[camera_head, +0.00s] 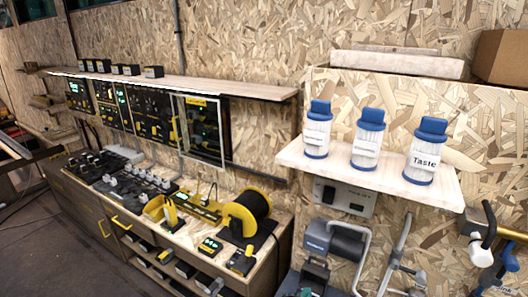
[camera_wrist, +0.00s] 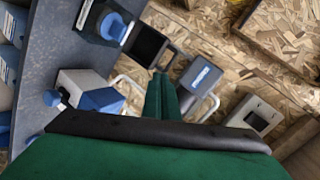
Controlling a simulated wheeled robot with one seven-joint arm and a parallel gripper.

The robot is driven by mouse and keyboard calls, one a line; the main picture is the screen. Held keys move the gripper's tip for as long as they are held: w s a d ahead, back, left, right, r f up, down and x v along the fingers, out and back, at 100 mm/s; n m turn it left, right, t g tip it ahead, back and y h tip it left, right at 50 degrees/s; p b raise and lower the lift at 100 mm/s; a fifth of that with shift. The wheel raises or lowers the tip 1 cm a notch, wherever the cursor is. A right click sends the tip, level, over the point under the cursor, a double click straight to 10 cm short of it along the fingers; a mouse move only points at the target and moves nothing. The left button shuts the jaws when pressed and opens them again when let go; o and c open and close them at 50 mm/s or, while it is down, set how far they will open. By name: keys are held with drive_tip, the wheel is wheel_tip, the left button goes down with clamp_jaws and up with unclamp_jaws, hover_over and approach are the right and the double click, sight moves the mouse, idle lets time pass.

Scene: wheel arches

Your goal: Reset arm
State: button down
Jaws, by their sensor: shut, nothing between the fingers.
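My gripper (camera_wrist: 162,96) shows in the wrist view as two dark green fingers side by side, touching, with nothing between them. The green and black wrist body (camera_wrist: 150,150) fills the bottom of that view. The fingers point toward a grey device with a blue label (camera_wrist: 200,76) and a dark square-faced box (camera_wrist: 148,46); I cannot tell the distance.
White canisters with blue lids (camera_head: 366,138) stand on a wooden shelf (camera_head: 445,186) on the right. A workbench (camera_head: 112,226) with a cable reel (camera_head: 247,214) runs along the left wall. A blue-and-white device (camera_wrist: 88,92) lies left of my fingers. The floor (camera_head: 40,255) at left is clear.

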drive_tip(key=s+a+f+n+t+y, duration=0.1)
drive_tip(key=s+a+f+n, duration=0.2)
drive_tip(key=s, duration=0.4)
drive_tip(key=s+a+f+n+y, duration=0.2)
drive_tip(key=s+f+n, duration=0.1)
drive_tip(key=s+n, duration=0.3)
drive_tip(key=s+a+f+n+t+y, duration=0.1)
drive_tip(key=s+a+f+n, duration=0.2)
drive_tip(key=s, duration=0.5)
drive_tip(key=s+a+r+n, duration=0.2)
drive_tip(key=s+n, duration=0.1)
drive_tip(key=s, duration=0.5)
drive_tip(key=s+a+r+n+t+y, duration=0.1)
drive_tip(key=s+a+r+n, duration=0.1)
drive_tip(key=s, duration=0.7)
drive_tip(key=shift+s+a+r+n+t, duration=0.15)
drive_tip(key=shift+r+n+t, duration=0.15)
drive_tip(key=shift+r+n, duration=0.5)
